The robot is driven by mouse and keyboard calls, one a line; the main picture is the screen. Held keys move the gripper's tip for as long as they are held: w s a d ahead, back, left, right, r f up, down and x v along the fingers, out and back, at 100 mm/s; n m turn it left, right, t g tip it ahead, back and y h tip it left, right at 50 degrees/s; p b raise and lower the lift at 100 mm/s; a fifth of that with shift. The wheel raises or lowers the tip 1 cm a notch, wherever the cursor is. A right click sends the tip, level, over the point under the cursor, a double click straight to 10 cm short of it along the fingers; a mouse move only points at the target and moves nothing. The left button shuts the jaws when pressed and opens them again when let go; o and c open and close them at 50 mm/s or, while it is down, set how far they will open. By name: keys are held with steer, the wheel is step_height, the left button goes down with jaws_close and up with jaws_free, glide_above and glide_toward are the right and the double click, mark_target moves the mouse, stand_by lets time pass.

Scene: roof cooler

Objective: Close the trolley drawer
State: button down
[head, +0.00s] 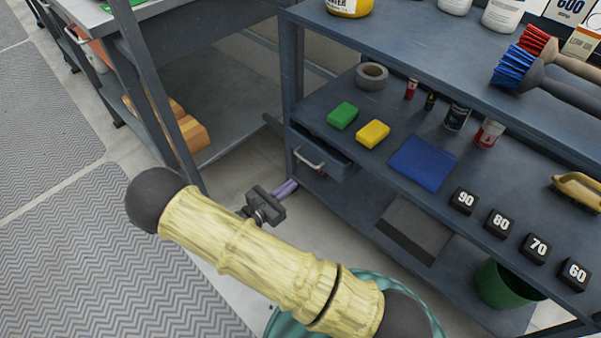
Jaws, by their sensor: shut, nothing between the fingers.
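The trolley drawer (326,168) is a small blue-grey drawer under the middle shelf, at the left end of the trolley (400,48). It has a pale bar handle (308,162). The drawer appears to stand out a little from under the shelf, with a strip of its dark inside showing; how far is hard to tell. My gripper (288,188) has a dark body and purple fingers. It is shut and empty, just below and left of the drawer in the picture, seemingly apart from it. My arm hides part of the floor.
The middle shelf holds a green sponge (343,116), a yellow sponge (373,133), a blue cloth (422,163) and several black number blocks (464,200). A green bucket (503,284) is on the lower shelf. A grey workbench (205,90) stands left. Floor shows between them.

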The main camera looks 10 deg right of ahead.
steer(key=shift+s+a, duration=0.2)
steer(key=shift+a, duration=0.2)
